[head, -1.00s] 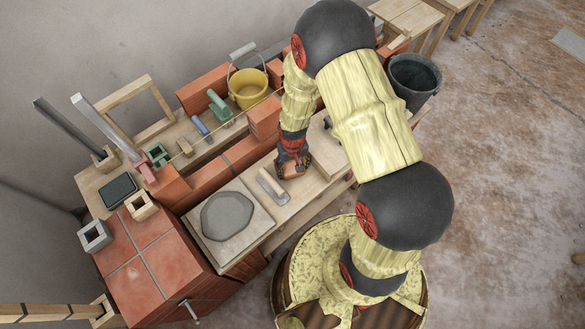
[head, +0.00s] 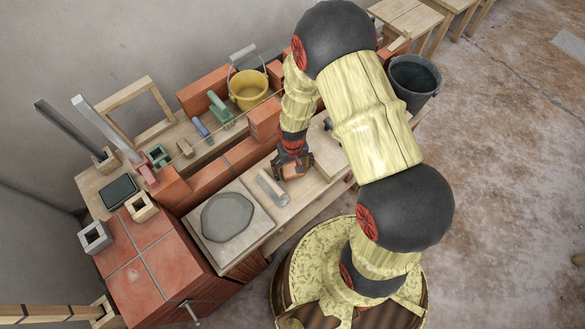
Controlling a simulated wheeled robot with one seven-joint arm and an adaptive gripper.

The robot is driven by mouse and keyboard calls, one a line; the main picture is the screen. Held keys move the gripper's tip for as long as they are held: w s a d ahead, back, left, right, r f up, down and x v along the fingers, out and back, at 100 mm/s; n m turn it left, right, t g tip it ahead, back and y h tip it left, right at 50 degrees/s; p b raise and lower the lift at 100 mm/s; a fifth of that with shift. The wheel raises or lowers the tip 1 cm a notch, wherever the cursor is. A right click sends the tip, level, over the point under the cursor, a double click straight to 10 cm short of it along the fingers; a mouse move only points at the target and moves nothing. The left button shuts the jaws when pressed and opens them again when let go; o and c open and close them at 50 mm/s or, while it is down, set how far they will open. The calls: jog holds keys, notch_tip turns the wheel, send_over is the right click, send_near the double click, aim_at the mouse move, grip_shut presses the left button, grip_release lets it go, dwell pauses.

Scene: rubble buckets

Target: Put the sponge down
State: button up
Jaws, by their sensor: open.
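My gripper (head: 292,171) points down over the wooden bench top (head: 290,212), just right of the trowel. Its jaws are open. A small orange-brown block, which looks like the sponge (head: 298,171), shows at the fingertips, low at the bench surface. The fingers hide part of it. I cannot tell if a finger still touches it.
The trowel (head: 271,187) lies close on the left. Beyond it is a pale board (head: 255,232) with grey mortar (head: 227,216). A pale block (head: 328,160) stands close on the right. A low brick wall (head: 213,178) runs behind. A yellow bucket (head: 248,92) stands farther back.

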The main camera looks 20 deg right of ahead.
notch_tip(320, 180, up, 12)
jog(key=p, duration=0.4)
notch_tip(320, 180, up, 21)
jog(key=t, duration=0.2)
send_over(293, 168)
jog(key=s+r+t, duration=0.3)
jog(key=s+r, duration=1.1)
jog(key=r, duration=0.3)
jog(key=shift+n, duration=0.4)
jog(key=shift+o, duration=0.4)
jog(key=shift+a, duration=0.1)
